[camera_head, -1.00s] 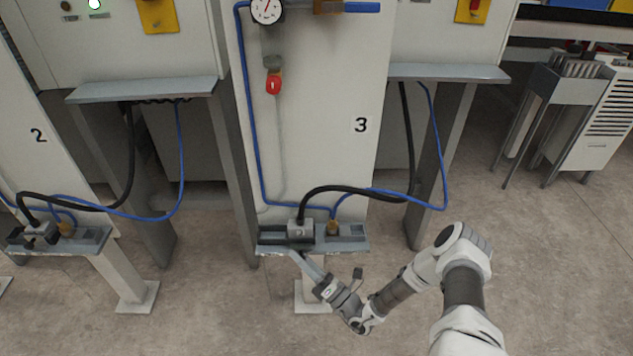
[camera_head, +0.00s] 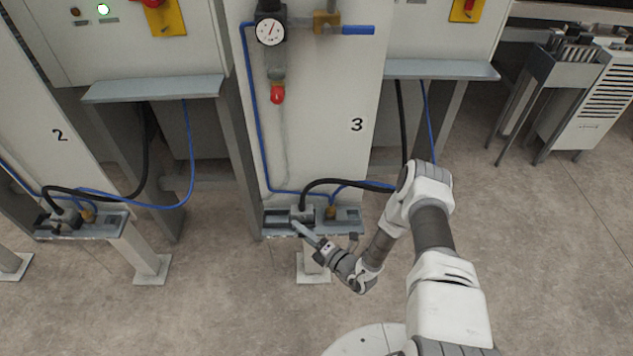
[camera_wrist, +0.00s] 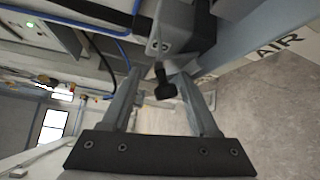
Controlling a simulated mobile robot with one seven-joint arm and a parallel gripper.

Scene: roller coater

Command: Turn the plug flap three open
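Plug three (camera_head: 301,214) is a grey block with a black cable, sitting on the small metal shelf (camera_head: 346,228) below the number 3. The plug also shows at the top of the wrist view (camera_wrist: 176,28). A short black lever with a thick end (camera_wrist: 164,88) sticks out from it; I take this as the flap. My gripper (camera_wrist: 159,76) is open, one finger on each side of this lever, with a gap visible around its end. In the head view my gripper (camera_head: 298,227) is at the front of the plug, too small there to judge contact.
A brass fitting (camera_head: 331,212) with a blue hose stands right of the plug. Blue and black lines loop above the shelf. Station 2's plug (camera_head: 64,217) is at the left. A metal ledge (camera_head: 440,70) juts out above right. The floor in front is clear.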

